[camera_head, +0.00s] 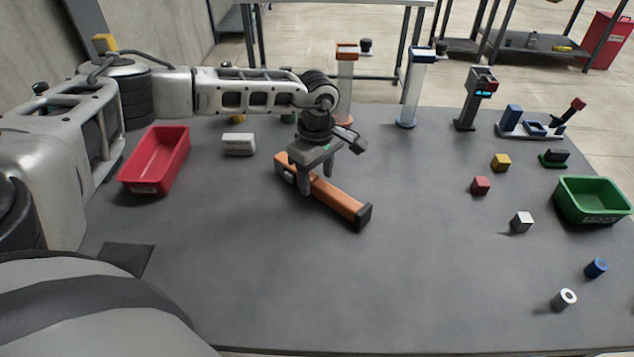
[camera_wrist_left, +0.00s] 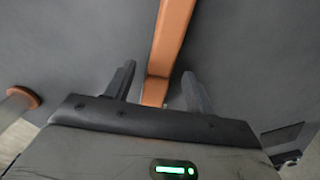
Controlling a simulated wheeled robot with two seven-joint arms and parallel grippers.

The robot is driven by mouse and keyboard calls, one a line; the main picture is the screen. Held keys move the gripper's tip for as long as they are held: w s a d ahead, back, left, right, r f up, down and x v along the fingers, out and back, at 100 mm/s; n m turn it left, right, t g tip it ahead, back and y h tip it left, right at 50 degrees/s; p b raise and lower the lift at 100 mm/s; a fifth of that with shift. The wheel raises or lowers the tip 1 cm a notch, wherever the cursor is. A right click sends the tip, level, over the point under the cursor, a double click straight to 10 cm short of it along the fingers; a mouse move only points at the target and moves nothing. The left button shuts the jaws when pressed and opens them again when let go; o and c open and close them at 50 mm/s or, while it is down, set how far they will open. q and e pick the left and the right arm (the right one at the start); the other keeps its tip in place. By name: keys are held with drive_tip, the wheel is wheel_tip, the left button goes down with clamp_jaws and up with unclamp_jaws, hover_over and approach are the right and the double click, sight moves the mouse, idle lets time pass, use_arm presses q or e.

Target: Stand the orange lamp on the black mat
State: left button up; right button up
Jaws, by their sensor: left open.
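The orange lamp (camera_head: 335,196) lies on its side on the grey table, its dark end cap (camera_head: 364,216) toward the front right. The black mat (camera_head: 127,259) lies flat near the front left of the table and is bare where it shows. My left gripper (camera_head: 316,180) points down over the lamp's far-left part. In the left wrist view the lamp (camera_wrist_left: 172,38) runs between the two open fingers (camera_wrist_left: 156,90), with gaps on both sides. My right gripper is not in view.
A red bin (camera_head: 157,162) stands at the left, and a green bin (camera_head: 592,201) at the right. Clear column stands (camera_head: 411,90) rise at the back. Several small blocks, including a red cube (camera_head: 480,186), lie at the right. The table's front middle is clear.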

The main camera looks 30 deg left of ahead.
use_arm(q)
wheel_tip(320, 180, down, 2)
drive_tip(key=shift+f, duration=0.1)
clamp_jaws()
